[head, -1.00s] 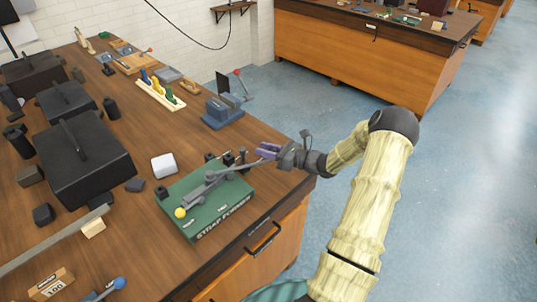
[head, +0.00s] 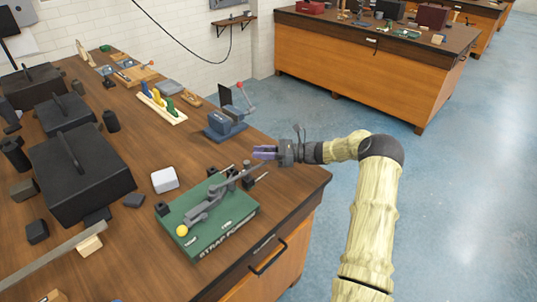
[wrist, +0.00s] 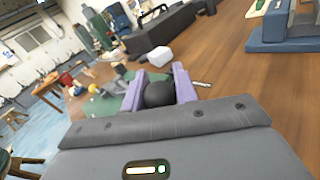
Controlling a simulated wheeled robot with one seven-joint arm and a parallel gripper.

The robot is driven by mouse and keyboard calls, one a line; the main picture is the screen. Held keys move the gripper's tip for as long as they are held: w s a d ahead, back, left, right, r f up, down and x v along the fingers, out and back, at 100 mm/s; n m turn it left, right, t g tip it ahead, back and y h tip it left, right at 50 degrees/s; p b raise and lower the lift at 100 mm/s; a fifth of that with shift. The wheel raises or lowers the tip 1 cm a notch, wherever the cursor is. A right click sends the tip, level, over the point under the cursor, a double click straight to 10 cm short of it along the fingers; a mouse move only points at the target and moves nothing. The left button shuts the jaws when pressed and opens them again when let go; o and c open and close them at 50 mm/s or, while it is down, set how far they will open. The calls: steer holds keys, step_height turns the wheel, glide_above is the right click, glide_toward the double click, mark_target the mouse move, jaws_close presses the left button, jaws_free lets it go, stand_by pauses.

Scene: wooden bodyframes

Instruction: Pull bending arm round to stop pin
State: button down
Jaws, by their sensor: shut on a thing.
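The green strap former (head: 232,222) lies on the wooden bench near its front edge. Its grey bending arm (head: 236,179) points to the back right of the base. A yellow ball (head: 182,230) is at the front left of the mechanism. My gripper (head: 265,153) is beyond the base's back right corner, its purple fingers at the arm's outer end. In the wrist view the fingers close around a black ball knob (wrist: 158,94). Small black blocks and thin rods stand around the arm near a black block (head: 247,183); I cannot tell which is the stop pin.
A blue-grey vise-like tool (head: 222,125) stands behind the gripper. A white block (head: 164,180) and a large black case (head: 80,175) are left of the former. The floor to the right is clear.

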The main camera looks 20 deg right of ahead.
steer(key=c, duration=1.1)
jaws_free()
steer(key=shift+d, duration=0.1)
steer(key=b+v, duration=0.3)
steer(key=v, duration=1.4)
steer(key=shift+d+b, duration=0.2)
steer(key=shift+b, duration=0.1)
steer(key=shift+a, duration=0.1)
